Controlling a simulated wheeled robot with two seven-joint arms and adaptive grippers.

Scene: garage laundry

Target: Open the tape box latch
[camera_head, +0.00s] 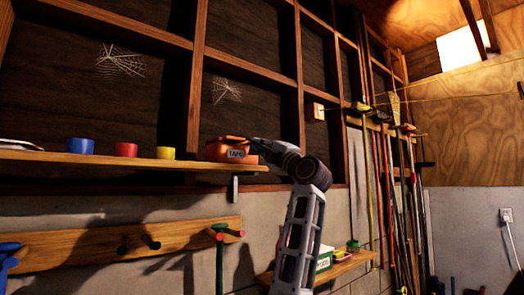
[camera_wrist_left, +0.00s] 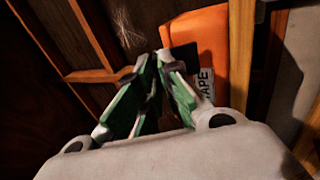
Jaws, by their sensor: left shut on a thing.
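The orange tape box (camera_head: 217,150) sits on the upper wall shelf, its white TAPE label facing out. In the left wrist view the tape box (camera_wrist_left: 200,40) is right of the fingers, with its label partly behind my gripper. A dark latch piece (camera_wrist_left: 183,57) shows on the box beside the fingertips. My left gripper (camera_head: 252,145) reaches the right front of the box. In the wrist view the green fingers of the left gripper (camera_wrist_left: 160,58) converge at the latch, closed on it; the exact contact is partly hidden. My right gripper is in neither view.
The wooden shelf (camera_head: 90,160) also holds a blue cup (camera_head: 80,146), a red cup (camera_head: 125,150) and a yellow cup (camera_head: 165,153) left of the box. A peg rail (camera_head: 70,247) is below. Long-handled tools (camera_head: 395,200) stand at the right.

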